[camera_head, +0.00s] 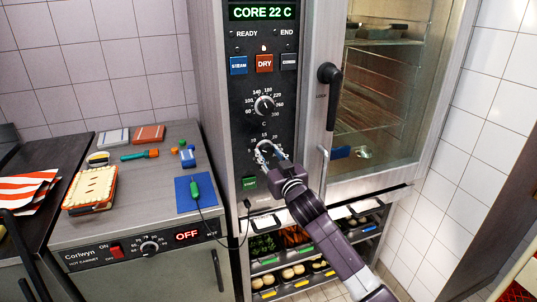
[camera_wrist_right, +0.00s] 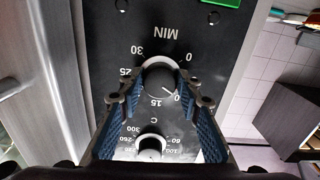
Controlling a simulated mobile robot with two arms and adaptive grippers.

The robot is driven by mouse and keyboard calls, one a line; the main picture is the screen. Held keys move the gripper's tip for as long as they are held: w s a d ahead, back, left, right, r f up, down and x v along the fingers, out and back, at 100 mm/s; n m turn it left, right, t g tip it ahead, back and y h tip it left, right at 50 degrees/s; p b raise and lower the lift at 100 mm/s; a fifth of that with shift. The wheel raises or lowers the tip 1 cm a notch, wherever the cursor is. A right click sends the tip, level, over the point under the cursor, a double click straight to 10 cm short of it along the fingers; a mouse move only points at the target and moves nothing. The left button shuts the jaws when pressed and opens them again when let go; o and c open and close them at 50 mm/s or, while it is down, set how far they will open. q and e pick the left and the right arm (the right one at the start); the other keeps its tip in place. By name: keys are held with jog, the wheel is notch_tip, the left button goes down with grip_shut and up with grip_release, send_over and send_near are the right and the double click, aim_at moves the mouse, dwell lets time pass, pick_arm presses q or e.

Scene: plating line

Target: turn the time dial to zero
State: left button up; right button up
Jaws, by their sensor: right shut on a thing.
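The time dial (camera_wrist_right: 160,76) is a round knob with a light rim, marked MIN, on the oven's black control panel. In the right wrist view, where the panel appears upside down, its white pointer line is toward the lower right, between the 15 and a partly hidden number. The zero mark (camera_wrist_right: 189,57) is at the upper right of the dial. My right gripper (camera_head: 270,151) has its fingers on both sides of this dial and is shut on it. In the head view, the fingers hide most of the dial. My left gripper is not in view.
The temperature dial (camera_head: 264,105) is just above the time dial. A green START button (camera_head: 249,183) is below left. The oven door handle (camera_head: 329,95) stands out at the right. A hot cabinet (camera_head: 140,255) with several items on top stands to the left.

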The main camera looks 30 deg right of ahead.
jog(key=n+p, duration=0.1)
jog(key=n, duration=0.2)
jog(key=shift+r, duration=0.15)
jog(key=n+p, duration=0.1)
jog(key=n, duration=0.3)
jog(key=shift+d+n+p, duration=0.1)
jog(key=shift+n+p, duration=0.2)
jog(key=shift+p, duration=0.1)
jog(key=n+p, duration=0.1)
jog(key=n, duration=0.2)
jog(key=shift+n, duration=0.3)
jog(key=shift+n+p, duration=0.45)
jog(key=shift+n, duration=1.35)
jog(key=o, duration=1.2)
jog(key=shift+c, duration=0.2)
jog(key=v, duration=1.2)
